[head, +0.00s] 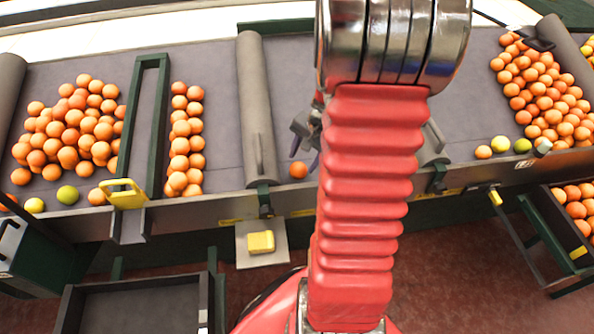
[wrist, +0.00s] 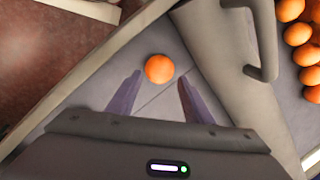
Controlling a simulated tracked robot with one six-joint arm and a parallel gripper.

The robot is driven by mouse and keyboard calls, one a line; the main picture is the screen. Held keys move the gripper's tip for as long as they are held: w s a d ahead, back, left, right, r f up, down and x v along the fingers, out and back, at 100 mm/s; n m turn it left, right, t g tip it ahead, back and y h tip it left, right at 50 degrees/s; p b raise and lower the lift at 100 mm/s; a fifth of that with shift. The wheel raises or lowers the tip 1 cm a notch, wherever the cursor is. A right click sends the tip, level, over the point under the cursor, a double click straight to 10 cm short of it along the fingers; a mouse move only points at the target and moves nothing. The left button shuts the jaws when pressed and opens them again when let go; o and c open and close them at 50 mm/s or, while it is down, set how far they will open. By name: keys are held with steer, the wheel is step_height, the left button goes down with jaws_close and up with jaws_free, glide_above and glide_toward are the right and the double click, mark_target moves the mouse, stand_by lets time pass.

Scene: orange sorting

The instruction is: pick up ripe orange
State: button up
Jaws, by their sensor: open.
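A single ripe orange (head: 298,170) lies on the grey sorting surface near its front edge, just left of my red arm. In the wrist view the orange (wrist: 159,69) lies just beyond the fingertips, roughly centred between them. My gripper (wrist: 157,80) is open and empty, with its two purple-grey fingers spread. In the head view my gripper (head: 303,150) is partly hidden behind my arm, above the surface and close to the orange.
A grey padded divider (head: 255,110) with a handle stands left of the orange. Oranges are heaped at left (head: 70,130) and right (head: 540,90), with a few greenish or yellow fruits (head: 67,194) nearby. A metal front rail (head: 220,208) borders the surface.

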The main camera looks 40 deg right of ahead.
mark_target(300, 166)
steer(key=shift+f, duration=0.1)
steer(key=shift+x, duration=2.5)
steer(key=shift+c, duration=0.5)
steer(key=c, duration=0.6)
